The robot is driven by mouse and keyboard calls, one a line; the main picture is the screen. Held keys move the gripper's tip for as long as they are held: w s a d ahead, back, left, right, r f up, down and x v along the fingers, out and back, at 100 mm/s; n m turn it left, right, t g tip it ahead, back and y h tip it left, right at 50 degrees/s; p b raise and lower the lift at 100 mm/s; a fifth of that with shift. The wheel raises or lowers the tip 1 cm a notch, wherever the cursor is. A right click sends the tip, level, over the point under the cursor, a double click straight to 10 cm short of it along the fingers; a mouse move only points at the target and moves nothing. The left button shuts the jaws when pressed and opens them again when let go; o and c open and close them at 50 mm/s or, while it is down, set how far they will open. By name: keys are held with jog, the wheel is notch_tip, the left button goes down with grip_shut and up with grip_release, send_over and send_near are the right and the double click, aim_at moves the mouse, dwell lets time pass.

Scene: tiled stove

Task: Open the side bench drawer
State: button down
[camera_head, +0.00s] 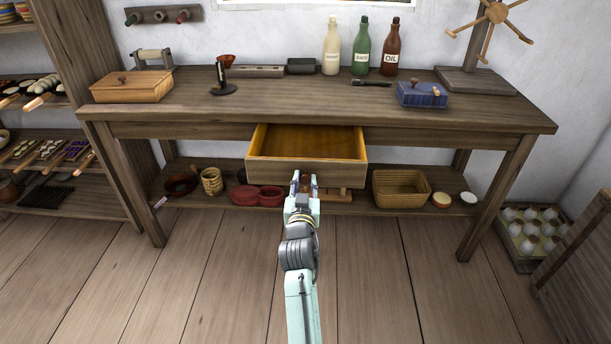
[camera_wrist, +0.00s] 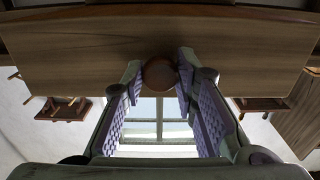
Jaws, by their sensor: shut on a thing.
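The bench drawer (camera_head: 305,172) stands pulled out from under the middle of the wooden bench (camera_head: 200,115). Its inside (camera_head: 310,140) looks bare. My gripper (camera_head: 305,181) is at the middle of the drawer's front. In the wrist view, the round brown knob (camera_wrist: 158,74) sits between the two purple-padded fingers of my gripper (camera_wrist: 158,88), which are shut on it. The drawer front (camera_wrist: 90,60) fills the upper part of that view. In the head view, my gripper hides the knob.
On the bench top are a wooden box (camera_head: 132,87), a blue box (camera_head: 421,95) and three bottles (camera_head: 362,50). The lower shelf holds red pots (camera_head: 257,195) and a basket (camera_head: 401,189). An egg crate (camera_head: 530,232) stands at the right. The floor in front is clear.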

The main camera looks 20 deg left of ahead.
jog(key=shift+s, duration=0.2)
jog(key=c, duration=1.2)
grip_release()
jog(key=shift+c, duration=0.2)
jog(key=v, duration=1.2)
